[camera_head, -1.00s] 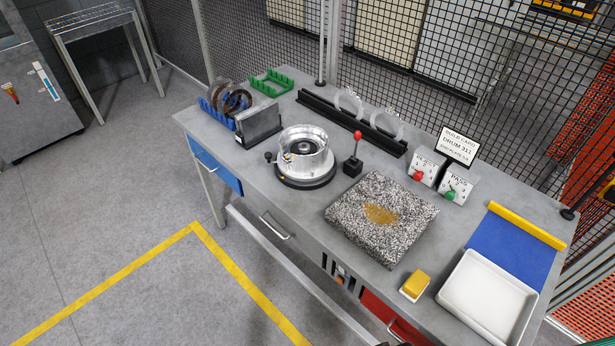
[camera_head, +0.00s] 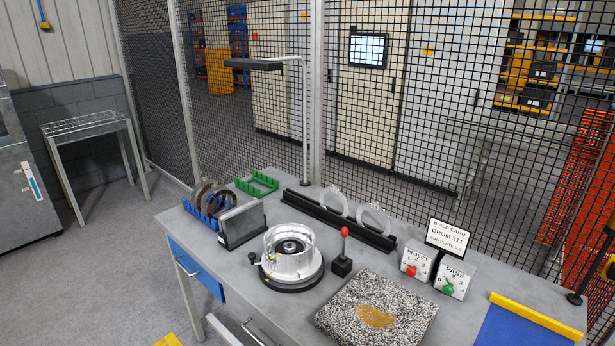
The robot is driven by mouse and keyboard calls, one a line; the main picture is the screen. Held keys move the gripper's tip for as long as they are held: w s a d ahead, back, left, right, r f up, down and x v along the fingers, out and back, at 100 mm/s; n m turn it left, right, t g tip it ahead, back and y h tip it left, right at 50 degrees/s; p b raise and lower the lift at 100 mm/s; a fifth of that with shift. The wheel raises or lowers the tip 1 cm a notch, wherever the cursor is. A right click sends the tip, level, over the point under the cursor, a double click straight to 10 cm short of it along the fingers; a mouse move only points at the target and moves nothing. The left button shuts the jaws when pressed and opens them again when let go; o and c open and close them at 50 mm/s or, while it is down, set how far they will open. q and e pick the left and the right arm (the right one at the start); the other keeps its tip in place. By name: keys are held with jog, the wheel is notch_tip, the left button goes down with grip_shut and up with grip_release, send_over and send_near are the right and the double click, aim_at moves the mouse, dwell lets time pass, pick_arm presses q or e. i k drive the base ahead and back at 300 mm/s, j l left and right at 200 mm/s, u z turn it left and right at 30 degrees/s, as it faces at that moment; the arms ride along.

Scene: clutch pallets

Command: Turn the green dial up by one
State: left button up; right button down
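The green dial (camera_head: 447,289) is a small knob low on the front of a grey box labelled PASS (camera_head: 455,276), with numbers printed around it. The box stands at the right back of the bench. The number the knob points to is too small to tell. The red dial (camera_head: 411,271) sits on the similar REJECT box (camera_head: 418,258), just left of it. A build card (camera_head: 449,236) reading DRUM 311 stands behind the two boxes. Neither of my grippers shows in the head view.
A speckled stone slab (camera_head: 376,314) lies in front of the dial boxes. A red-knobbed lever (camera_head: 343,254) and a metal drum on a round base (camera_head: 289,258) stand left. A black rail with clear rings (camera_head: 338,223) is behind. A mesh fence backs the bench (camera_head: 187,247).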

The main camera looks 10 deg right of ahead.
aim_at(448, 290)
jog(key=z, duration=1.25)
